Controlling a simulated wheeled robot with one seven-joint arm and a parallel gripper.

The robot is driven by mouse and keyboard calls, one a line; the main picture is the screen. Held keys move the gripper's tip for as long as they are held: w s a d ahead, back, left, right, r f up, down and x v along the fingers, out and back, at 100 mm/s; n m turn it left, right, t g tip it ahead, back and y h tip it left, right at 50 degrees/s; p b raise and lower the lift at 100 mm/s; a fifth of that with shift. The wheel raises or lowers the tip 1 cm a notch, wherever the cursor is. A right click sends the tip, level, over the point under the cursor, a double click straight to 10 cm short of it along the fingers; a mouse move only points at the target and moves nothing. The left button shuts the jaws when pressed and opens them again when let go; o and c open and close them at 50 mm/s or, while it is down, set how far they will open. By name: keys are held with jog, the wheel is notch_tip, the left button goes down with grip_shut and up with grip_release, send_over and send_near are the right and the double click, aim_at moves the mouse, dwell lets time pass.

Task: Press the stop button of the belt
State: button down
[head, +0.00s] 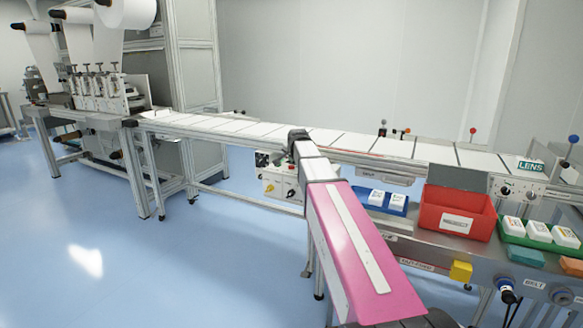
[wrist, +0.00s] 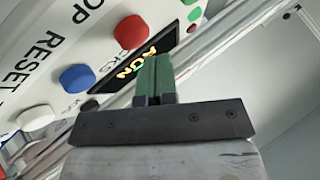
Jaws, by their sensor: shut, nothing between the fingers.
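The stop button is the red round button (wrist: 130,32) in the wrist view, beside a label of which "OP" shows. It stands out from a white control panel (wrist: 60,40). My gripper (wrist: 157,58) has its green fingers closed together with nothing between them. The fingertips are in front of the lit display, to the right of and below the red button in the picture. They look apart from the button; the exact gap cannot be told. In the head view, the belt (head: 240,127) runs across behind my arm, and my gripper cannot be made out.
A blue button (wrist: 77,78), a white button (wrist: 35,118) and a green button (wrist: 195,15) are near the red one. In the head view, a red bin (head: 455,222), a blue tray (head: 398,207) and a green tray (head: 512,236) are at the right. Blue floor lies open at left.

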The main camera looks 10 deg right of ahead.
aim_at(293, 166)
jog(key=shift+f, duration=0.1)
jog(key=shift+f, duration=0.35)
jog(key=shift+f, duration=0.6)
dwell(1.0)
jog(key=shift+r, duration=1.05)
jog(key=shift+r, duration=0.15)
jog(key=shift+r, duration=2.35)
